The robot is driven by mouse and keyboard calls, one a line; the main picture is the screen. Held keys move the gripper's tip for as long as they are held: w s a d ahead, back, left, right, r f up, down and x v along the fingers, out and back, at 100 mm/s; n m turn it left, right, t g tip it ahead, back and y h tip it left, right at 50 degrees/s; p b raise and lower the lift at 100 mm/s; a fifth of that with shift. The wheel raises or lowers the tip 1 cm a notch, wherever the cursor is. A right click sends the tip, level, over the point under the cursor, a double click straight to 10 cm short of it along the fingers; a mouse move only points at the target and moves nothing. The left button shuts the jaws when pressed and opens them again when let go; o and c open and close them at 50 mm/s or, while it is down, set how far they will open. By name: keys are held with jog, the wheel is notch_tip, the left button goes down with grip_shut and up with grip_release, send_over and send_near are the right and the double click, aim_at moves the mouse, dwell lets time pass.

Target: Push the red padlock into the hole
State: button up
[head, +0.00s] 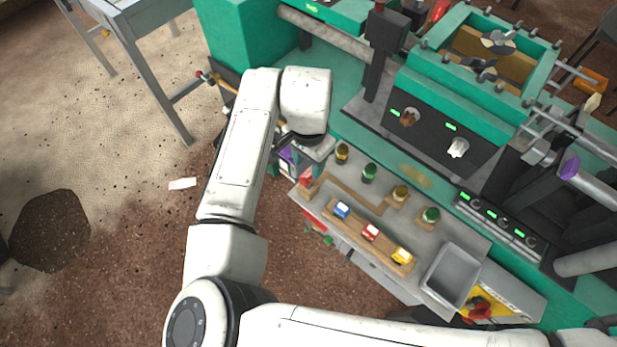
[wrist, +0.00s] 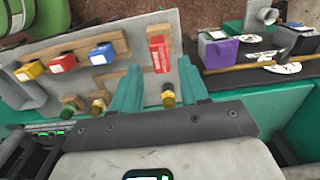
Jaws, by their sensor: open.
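The red padlock (head: 371,231) is the middle of three small coloured blocks with pale faces on a wooden strip (head: 386,244) on the grey bench. It also shows in the wrist view (wrist: 62,63), left of my gripper. The blue one (head: 342,211) and the yellow one (head: 402,256) sit on either side of it. In the head view my arm mostly hides the gripper. I cannot make out which hole is meant.
Several round green and yellow knobs, one a green knob (head: 431,215), stand behind the strip. A grey tray (head: 455,273) is at the bench's right end. A purple box (wrist: 218,52) and a dark shelf lie right of the gripper. Green machinery (head: 480,80) stands behind.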

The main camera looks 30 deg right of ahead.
aim_at(308, 173)
jog(key=shift+f, duration=0.15)
jog(key=shift+f+b, duration=1.15)
jog(key=shift+f, duration=0.7)
grip_shut()
jog(key=shift+r, duration=0.2)
jog(key=shift+r+p, duration=2.25)
jog(key=shift+r, duration=0.1)
